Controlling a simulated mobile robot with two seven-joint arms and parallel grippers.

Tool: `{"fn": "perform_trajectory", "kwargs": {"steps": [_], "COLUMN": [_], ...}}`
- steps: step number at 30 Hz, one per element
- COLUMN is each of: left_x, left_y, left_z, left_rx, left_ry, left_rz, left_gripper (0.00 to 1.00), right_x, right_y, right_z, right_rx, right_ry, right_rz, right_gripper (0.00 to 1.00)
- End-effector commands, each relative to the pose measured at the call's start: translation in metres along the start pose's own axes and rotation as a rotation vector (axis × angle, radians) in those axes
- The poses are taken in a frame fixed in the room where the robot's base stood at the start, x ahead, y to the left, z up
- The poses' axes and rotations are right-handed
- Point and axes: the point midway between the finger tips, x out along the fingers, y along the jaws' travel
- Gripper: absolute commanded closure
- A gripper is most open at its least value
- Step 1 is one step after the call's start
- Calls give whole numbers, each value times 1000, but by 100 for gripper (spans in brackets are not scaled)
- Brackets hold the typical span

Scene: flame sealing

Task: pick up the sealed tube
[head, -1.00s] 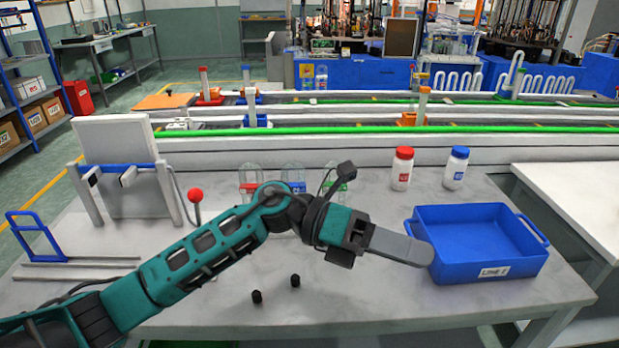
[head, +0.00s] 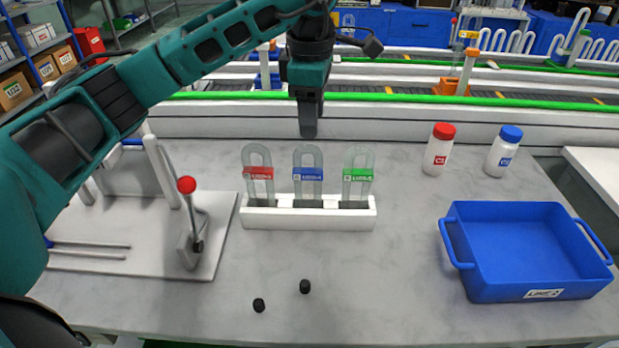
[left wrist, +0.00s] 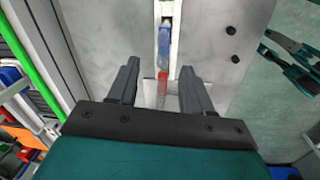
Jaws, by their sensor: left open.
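Three clear looped tubes stand upright in a white rack (head: 310,219): one with a red label (head: 258,172), one with a blue label (head: 308,174), one with a green label (head: 357,175). I cannot tell which is sealed. My left gripper (head: 308,132) points down above the rack in the head view and holds nothing. In the left wrist view its two fingers (left wrist: 160,84) are open and apart, with the red-labelled tube (left wrist: 162,88) showing between them, farther down. The blue-labelled tube (left wrist: 163,52) shows beyond. My right gripper is not clearly seen.
A blue bin (head: 530,250) stands at right. A red-capped bottle (head: 438,152) and a blue-capped bottle (head: 503,153) stand behind it. Two black caps (head: 305,286) lie in front. A red-knobbed lever (head: 187,186) stands on a plate at left. The table between rack and bin is clear.

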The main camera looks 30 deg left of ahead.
Motion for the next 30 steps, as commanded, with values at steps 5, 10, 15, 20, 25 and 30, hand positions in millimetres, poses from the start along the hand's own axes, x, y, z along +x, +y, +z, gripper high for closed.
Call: {"fn": "perform_trajectory", "kwargs": {"steps": [5, 10, 15, 20, 25, 30], "left_x": [27, 38, 63, 82, 86, 86], "left_y": [-1, -1, -5, -4, -4, -4], "left_z": [0, 1, 2, 3, 3, 3], "left_rx": [1, 2, 2, 1, 2, 2], "left_ry": [-1, -1, -1, -2, -4, -3], "left_rz": [-2, -1, -4, -2, 1, 1], "left_gripper": [50, 50, 50, 50, 50, 55], "right_x": [-1, -1, -4, -4, -4, -4], "right_y": [0, 0, 0, 0, 0, 0], "right_z": [0, -1, -4, -4, -4, -4], "right_rx": [0, 0, 0, 0, 0, 0], "right_ry": [-1, -2, -2, -2, -2, -1], "right_rz": [0, 0, 0, 0, 0, 0], "right_gripper": [57, 57, 57, 57, 57, 57]}}
